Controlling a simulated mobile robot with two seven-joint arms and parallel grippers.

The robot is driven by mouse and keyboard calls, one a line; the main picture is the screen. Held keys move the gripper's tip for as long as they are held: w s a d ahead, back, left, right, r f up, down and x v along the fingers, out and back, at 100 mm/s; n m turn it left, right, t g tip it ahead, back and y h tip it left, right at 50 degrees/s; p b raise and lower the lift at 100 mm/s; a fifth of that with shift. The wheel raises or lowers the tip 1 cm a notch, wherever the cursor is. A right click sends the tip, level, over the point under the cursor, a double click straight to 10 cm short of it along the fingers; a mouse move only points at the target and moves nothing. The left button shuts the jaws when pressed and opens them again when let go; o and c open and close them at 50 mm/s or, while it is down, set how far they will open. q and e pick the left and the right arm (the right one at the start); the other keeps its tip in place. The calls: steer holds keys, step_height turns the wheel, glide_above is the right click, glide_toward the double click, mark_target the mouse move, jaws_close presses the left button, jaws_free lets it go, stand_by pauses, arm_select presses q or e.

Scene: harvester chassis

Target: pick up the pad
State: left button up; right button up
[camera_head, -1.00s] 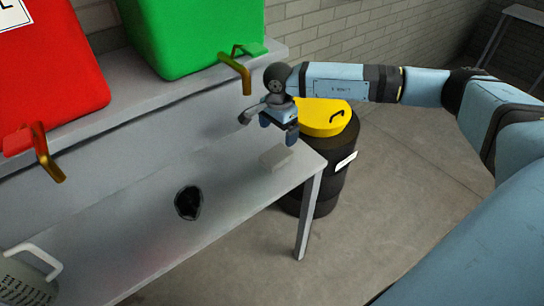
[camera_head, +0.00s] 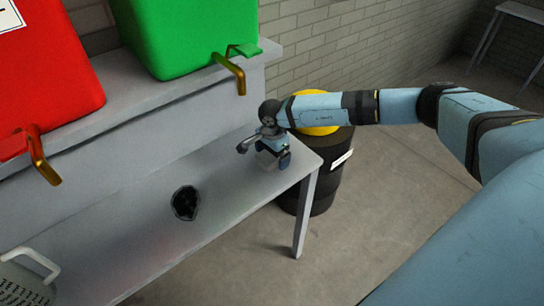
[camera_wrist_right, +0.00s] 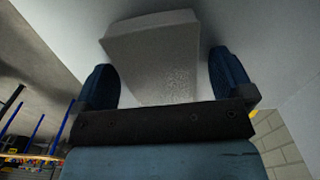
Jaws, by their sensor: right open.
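The pad (camera_wrist_right: 152,55) is a pale grey block lying on the grey table (camera_head: 235,200) near its right end. In the head view the pad (camera_head: 266,158) is mostly hidden behind my right gripper. My right gripper (camera_head: 272,163) is low over the table at the pad. In the right wrist view its two dark blue fingers (camera_wrist_right: 160,80) stand apart, one on each side of the pad's near part. I cannot tell whether either finger touches it. My left gripper is not in view.
A black bowl-like object (camera_head: 186,203) lies on the table, and a grey basket (camera_head: 27,280) stands at lower left. Green (camera_head: 190,35) and red (camera_head: 45,75) containers with brass taps sit on the shelf behind. A black barrel with a yellow lid (camera_head: 318,180) stands beside the table's right end.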

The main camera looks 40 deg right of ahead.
steer(key=c, duration=1)
step_height(320, 180, up, 10)
steer(key=shift+r, duration=0.1)
steer(key=shift+o, duration=1.1)
steer(key=shift+c, duration=0.7)
steer(key=shift+a, duration=0.1)
